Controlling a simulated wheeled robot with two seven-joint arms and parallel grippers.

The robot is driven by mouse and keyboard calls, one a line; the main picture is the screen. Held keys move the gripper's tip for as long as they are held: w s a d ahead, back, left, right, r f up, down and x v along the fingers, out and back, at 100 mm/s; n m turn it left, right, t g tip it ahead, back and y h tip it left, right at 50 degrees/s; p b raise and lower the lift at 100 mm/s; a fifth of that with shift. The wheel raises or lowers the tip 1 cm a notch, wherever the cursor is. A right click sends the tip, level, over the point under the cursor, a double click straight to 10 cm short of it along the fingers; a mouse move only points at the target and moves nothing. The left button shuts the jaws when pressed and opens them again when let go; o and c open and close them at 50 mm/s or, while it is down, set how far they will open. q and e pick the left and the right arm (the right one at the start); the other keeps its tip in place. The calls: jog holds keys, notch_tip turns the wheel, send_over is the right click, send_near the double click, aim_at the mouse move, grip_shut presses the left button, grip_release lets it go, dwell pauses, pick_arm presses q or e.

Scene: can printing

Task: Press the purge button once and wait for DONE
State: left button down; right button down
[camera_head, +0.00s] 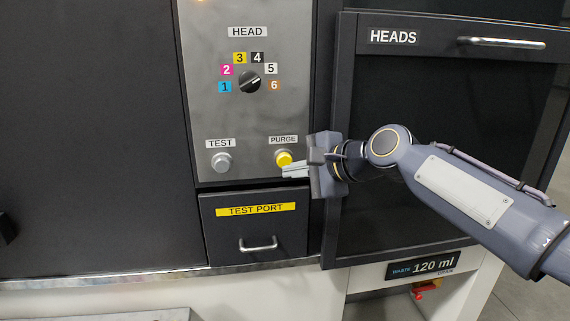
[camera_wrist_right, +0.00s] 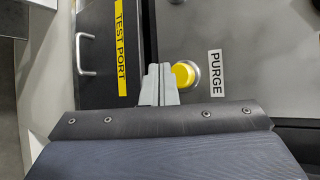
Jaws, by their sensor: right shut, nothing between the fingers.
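The yellow purge button (camera_head: 284,158) sits on the grey control panel (camera_head: 215,115), under a PURGE label (camera_head: 283,139). My right gripper (camera_head: 286,171) is shut and empty, its fingertips at the lower edge of the button in the head view. In the right wrist view the shut fingers (camera_wrist_right: 158,85) lie just beside the yellow button (camera_wrist_right: 183,74), on the TEST PORT side. I cannot tell whether they touch it. No DONE text shows in either view. My left gripper is not clearly in view.
A grey TEST button (camera_head: 221,162) is left of purge. A head selector knob (camera_head: 250,82) is above. Below is the TEST PORT drawer (camera_head: 228,233) with a handle. The HEADS door (camera_head: 350,130) stands behind my right arm. A waste display (camera_head: 424,265) reads 120 ml.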

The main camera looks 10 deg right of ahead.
jog(key=s, duration=0.4)
jog(key=shift+b, duration=0.35)
jog(key=s+d+f+n+g+h, duration=0.1)
jog(key=s+d+f+n, duration=0.2)
jog(key=s+f, duration=0.5)
jog(key=s+d+f+n+g+h, duration=0.2)
jog(key=s+f+n, duration=0.3)
jog(key=s+f, duration=0.4)
jog(key=s+d+f+n+g+h, duration=0.1)
jog(key=s+d+f+n, duration=0.3)
jog(key=s+f, duration=0.4)
jog(key=shift+s+f+h, duration=0.3)
jog(key=shift+s+f, duration=0.05)
jog(key=shift+s, duration=0.35)
